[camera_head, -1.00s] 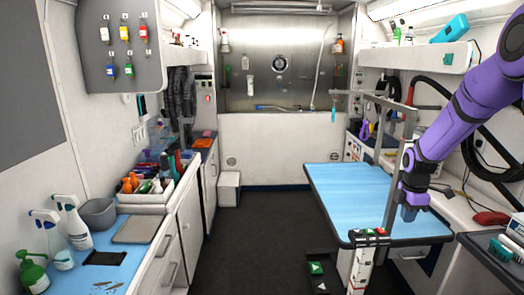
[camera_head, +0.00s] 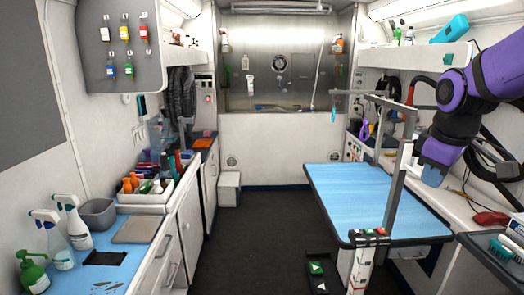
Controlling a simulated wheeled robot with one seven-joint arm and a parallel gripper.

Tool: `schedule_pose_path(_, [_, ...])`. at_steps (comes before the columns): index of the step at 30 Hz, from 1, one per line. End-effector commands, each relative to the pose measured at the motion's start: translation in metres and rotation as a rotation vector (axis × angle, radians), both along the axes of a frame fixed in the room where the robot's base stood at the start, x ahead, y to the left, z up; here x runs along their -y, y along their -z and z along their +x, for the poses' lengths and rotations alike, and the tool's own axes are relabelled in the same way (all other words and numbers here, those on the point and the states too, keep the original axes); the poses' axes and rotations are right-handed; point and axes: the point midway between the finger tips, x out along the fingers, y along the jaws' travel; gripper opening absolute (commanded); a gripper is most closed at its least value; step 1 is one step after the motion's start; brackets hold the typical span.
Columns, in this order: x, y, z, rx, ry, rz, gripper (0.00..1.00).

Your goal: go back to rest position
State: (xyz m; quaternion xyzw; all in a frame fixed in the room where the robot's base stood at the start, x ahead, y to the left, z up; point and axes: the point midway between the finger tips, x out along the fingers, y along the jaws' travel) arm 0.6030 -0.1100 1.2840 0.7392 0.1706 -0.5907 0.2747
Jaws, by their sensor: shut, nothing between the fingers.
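My purple arm comes in from the right edge and bends downward over the right side. Its lowest visible purple link (camera_head: 441,150) is in front of the right counter, to the right of the grey upright post. I cannot make out my gripper's fingers; they are hidden behind the arm or outside the picture. Nothing is seen held by the arm.
A grooming table with a blue top (camera_head: 365,200) stands at the right, with a grey post and crossbar (camera_head: 397,170) on its right side. The left counter (camera_head: 135,215) holds bottles and a tool caddy. The dark middle floor (camera_head: 265,235) is clear.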

Motion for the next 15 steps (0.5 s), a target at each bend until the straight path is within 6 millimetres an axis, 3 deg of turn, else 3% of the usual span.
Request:
schedule_pose_path(7, [-0.021, -0.028, -0.069, 0.104, 0.227, 0.085, 0.00])
schedule_pose_path(15, [-0.036, -0.036, -0.138, 0.192, 0.462, 0.212, 0.00])
